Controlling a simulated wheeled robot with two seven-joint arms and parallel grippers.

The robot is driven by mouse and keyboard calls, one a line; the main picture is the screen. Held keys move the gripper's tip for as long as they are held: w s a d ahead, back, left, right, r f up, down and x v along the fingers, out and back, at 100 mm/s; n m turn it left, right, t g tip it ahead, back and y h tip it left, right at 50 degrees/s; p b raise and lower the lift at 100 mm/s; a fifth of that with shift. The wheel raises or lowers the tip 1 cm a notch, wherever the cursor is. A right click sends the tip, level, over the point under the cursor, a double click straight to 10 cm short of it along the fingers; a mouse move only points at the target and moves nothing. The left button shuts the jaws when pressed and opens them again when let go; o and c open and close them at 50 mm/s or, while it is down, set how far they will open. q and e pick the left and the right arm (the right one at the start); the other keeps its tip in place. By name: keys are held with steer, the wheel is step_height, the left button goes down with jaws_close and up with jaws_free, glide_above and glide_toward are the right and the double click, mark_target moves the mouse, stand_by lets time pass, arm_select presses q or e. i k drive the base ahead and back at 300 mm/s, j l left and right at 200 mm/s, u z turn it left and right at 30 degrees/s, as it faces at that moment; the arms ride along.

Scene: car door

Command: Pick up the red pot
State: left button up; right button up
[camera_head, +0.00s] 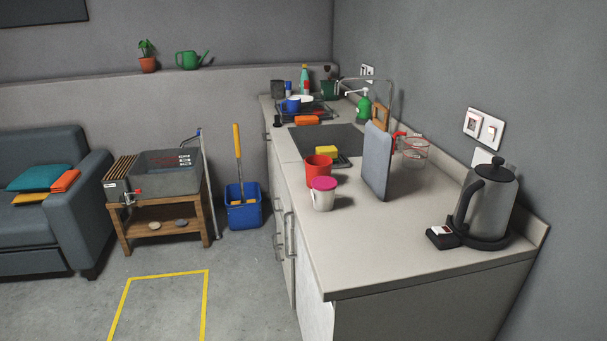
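A red pot-like container (318,172) stands upright on the kitchen counter (420,235), left of a grey upright board (377,160). A white cup with a pink lid (323,194) stands just in front of it and overlaps its lower part. A yellow sponge (327,153) is behind it. A small reddish-brown plant pot (148,64) with a green plant sits on the far ledge. Neither of my grippers is in view.
A grey kettle (485,205) stands at the counter's right end, and a clear measuring jug (415,152) is behind the board. A blue bucket (243,212) and a wooden stand (160,212) are on the floor. Open floor lies left of the counter.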

mark_target(318, 172)
steer(key=z, duration=0.45)
steer(key=i+j+z, duration=0.15)
steer(key=j+z, duration=0.2)
steer(key=i+j+z, duration=0.1)
steer(key=j+z, duration=0.15)
steer(key=z, duration=0.15)
steer(key=j+z, duration=0.7)
steer(key=j, duration=2.05)
